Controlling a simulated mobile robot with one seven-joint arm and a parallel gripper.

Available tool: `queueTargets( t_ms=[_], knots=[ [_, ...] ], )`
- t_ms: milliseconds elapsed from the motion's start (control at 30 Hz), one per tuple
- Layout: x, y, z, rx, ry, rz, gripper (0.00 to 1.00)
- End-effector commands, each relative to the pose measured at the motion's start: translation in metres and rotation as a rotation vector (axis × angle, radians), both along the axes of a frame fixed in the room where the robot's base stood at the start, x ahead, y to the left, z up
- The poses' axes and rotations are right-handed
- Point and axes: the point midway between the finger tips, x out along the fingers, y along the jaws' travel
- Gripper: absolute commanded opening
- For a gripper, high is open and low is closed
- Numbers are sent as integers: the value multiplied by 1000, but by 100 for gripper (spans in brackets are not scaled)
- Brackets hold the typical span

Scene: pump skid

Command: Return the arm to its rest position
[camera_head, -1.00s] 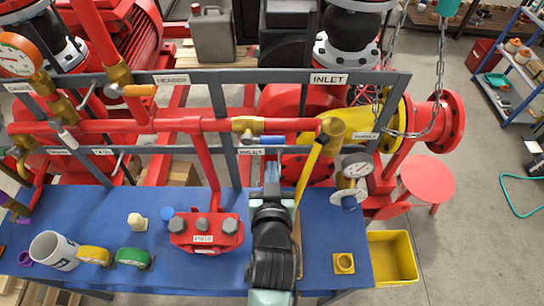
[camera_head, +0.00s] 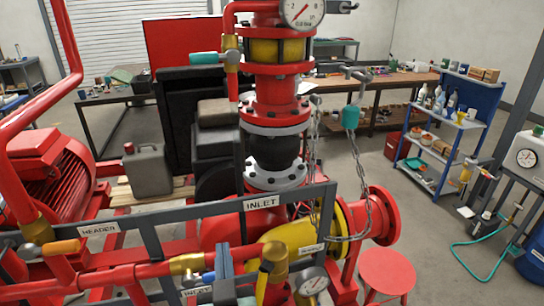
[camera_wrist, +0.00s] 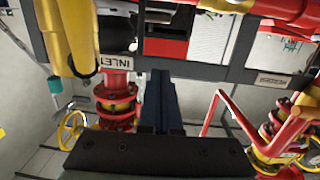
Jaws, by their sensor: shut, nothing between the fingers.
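My gripper (camera_head: 223,262) shows at the bottom of the head view, in front of the grey label frame and below the INLET label (camera_head: 262,202). In the wrist view my gripper (camera_wrist: 160,88) has its two dark fingers together with nothing between them. The rest of my arm is mostly cut off by the lower edge of the head view.
The grey frame (camera_head: 322,215) and red header pipe (camera_head: 140,274) stand close to the gripper. A yellow pipe (camera_head: 283,233) and a pressure gauge (camera_head: 312,282) are to its right. A chain (camera_head: 362,190) hangs further right. Open floor (camera_head: 450,215) lies beyond.

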Motion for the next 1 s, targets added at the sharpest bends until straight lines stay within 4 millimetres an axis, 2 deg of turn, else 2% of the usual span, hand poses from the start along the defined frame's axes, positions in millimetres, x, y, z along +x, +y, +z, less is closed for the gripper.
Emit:
queueTargets(
  t_ms=[33,167,200,300,433,500,633,733,1000],
  knots=[
    [9,-8,35,19,-96,-22,0],
    [7,-30,133,53,-318,-76,0],
    [0,-37,162,61,-387,-93,0],
    [-26,-56,229,80,-557,-133,0],
    [-70,-76,292,94,-741,-175,0],
    [-91,-82,313,99,-811,-189,0],
    [-115,-89,335,102,-885,-206,0],
    [-121,-90,341,103,-903,-209,0],
    [-120,-90,341,103,-900,-208,0]
  ],
)
